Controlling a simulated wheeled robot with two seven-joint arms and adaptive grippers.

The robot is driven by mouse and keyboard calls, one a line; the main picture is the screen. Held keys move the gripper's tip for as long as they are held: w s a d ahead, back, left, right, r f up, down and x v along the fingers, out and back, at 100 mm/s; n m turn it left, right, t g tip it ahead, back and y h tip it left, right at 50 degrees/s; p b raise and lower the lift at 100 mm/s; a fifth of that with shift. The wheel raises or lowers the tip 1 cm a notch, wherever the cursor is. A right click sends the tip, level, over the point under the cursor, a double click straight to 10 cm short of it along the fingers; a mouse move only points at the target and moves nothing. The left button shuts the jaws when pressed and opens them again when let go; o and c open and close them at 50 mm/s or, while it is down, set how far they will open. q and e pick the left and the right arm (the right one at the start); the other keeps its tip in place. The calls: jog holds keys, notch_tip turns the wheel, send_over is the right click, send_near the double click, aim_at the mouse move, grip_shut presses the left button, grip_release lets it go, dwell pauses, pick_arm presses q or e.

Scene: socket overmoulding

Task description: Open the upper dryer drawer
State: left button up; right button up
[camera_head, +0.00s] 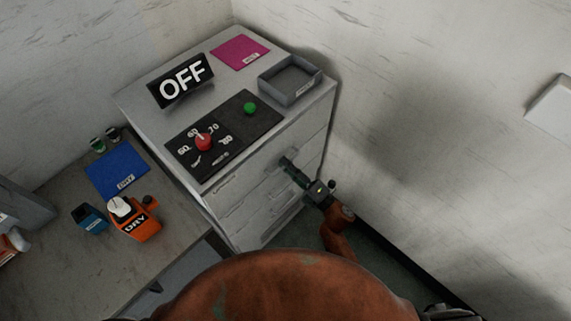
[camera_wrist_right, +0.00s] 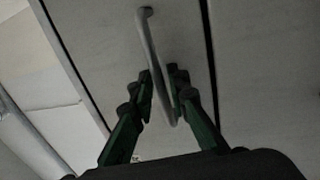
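The grey dryer cabinet (camera_head: 250,205) has drawers stacked on its front, and they look flush with no gap showing. My right gripper (camera_head: 288,165) is at the upper part of this front. In the right wrist view, a thin grey bar handle (camera_wrist_right: 147,35) runs slantwise between the green fingers of my right gripper (camera_wrist_right: 160,80). The fingers are drawn in close on both sides of the handle and look closed on it. The fingers hide part of the handle.
On the cabinet top are an OFF sign (camera_head: 181,81), a control panel with a red knob (camera_head: 203,141) and green button (camera_head: 250,108), a grey tray (camera_head: 290,80) and a pink mat (camera_head: 240,52). A worktop (camera_head: 165,240) stands left; a wall (camera_head: 430,130) is close on the right.

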jog(key=shift+w+a, duration=0.15)
jog(key=shift+a, duration=0.05)
grip_shut()
dwell(0.6)
